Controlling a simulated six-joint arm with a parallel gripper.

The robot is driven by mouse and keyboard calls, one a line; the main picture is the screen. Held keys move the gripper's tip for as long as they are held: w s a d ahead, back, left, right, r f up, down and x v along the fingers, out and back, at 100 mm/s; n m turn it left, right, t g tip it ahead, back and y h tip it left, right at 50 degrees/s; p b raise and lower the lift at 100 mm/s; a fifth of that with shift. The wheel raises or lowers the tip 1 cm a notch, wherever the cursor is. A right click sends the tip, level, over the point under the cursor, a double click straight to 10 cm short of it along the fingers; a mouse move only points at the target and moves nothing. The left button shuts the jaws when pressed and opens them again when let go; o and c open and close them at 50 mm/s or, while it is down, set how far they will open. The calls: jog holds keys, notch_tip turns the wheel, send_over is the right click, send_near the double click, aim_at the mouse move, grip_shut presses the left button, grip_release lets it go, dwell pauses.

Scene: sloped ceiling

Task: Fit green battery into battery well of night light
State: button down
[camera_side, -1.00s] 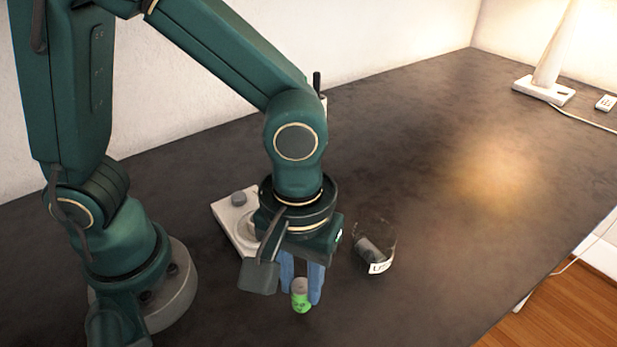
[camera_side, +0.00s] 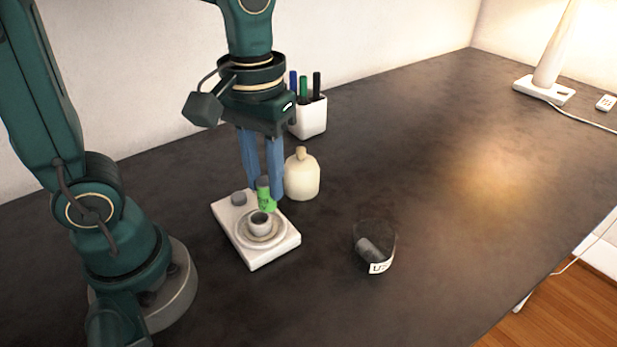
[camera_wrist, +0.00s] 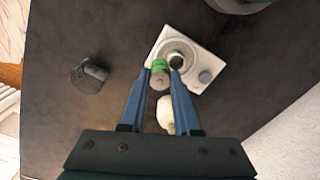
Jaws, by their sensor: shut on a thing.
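My gripper (camera_side: 265,192) is shut on the green battery (camera_side: 267,199), which has a grey end and hangs slightly tilted. In the side view the battery is just above and behind the well's rim, apart from it as far as I can tell. The battery well (camera_side: 260,223) is a round dark-centred cup on the white night light base (camera_side: 272,256), with a grey knob beside it. In the wrist view the battery (camera_wrist: 159,72) is between the blue fingers, next to the well (camera_wrist: 177,60). The base (camera_wrist: 208,61) lies flat on the table.
A cream bottle-shaped object (camera_side: 301,177) stands close behind the base, near my fingers. A white pen cup (camera_side: 309,118) is farther back. A clear labelled holder (camera_side: 378,268) with a dark battery inside is at right. The right tabletop is clear up to the lamp (camera_side: 548,62).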

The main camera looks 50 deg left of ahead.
jog(key=shift+s+a+r+m, duration=0.1)
jog(key=shift+s+m, duration=0.1)
jog(key=shift+m, duration=0.4)
jog(key=r+m, duration=0.1)
jog(key=m, duration=0.1)
send_over(257, 207)
jog(key=s+d, duration=0.2)
jog(key=s, duration=0.1)
jog(key=s+a+r+n, duration=0.2)
jog(key=s+a+n, duration=0.15)
jog(key=a, duration=0.45)
jog(key=w+d+f, duration=0.1)
jog(key=d+f, duration=0.1)
jog(key=d, duration=0.1)
jog(key=w+d+f, duration=0.2)
jog(key=d, duration=0.1)
jog(key=w+d+f, duration=0.1)
jog(key=d+f, duration=0.2)
jog(key=d, duration=0.1)
jog(key=shift+w, duration=0.35)
jog(key=shift+f, duration=1.95)
jog(key=shift+f, duration=0.35)
